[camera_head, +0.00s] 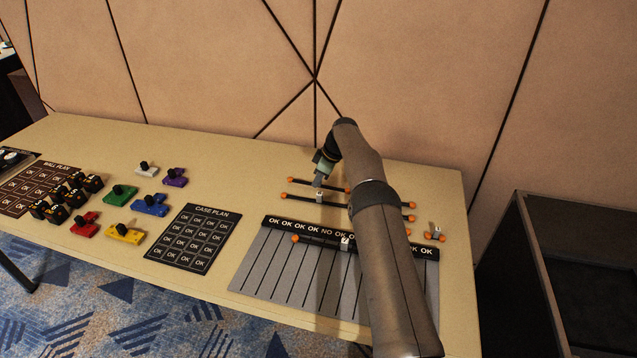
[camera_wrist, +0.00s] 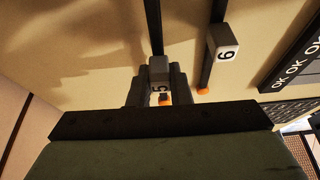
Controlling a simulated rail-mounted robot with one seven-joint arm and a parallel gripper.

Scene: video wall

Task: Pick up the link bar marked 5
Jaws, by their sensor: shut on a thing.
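The link bar marked 5 (camera_wrist: 159,68) is a thin dark bar with a small grey tag and orange ends. In the wrist view its tag sits between the two fingers of my gripper (camera_wrist: 156,88), which is shut on it. In the head view my gripper (camera_head: 318,183) is over the far row of bars, and one orange end of this bar (camera_head: 285,180) shows to its left. I cannot tell whether the bar touches the table. My arm hides part of the bars' right side.
A bar marked 6 (camera_wrist: 222,45) lies close beside the held one. Another bar (camera_head: 296,239) lies on the grey striped board (camera_head: 262,262); a short one (camera_head: 435,233) is at the right. Colored switch blocks (camera_head: 150,205) stand left. A dark bin (camera_head: 530,245) is right of the table.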

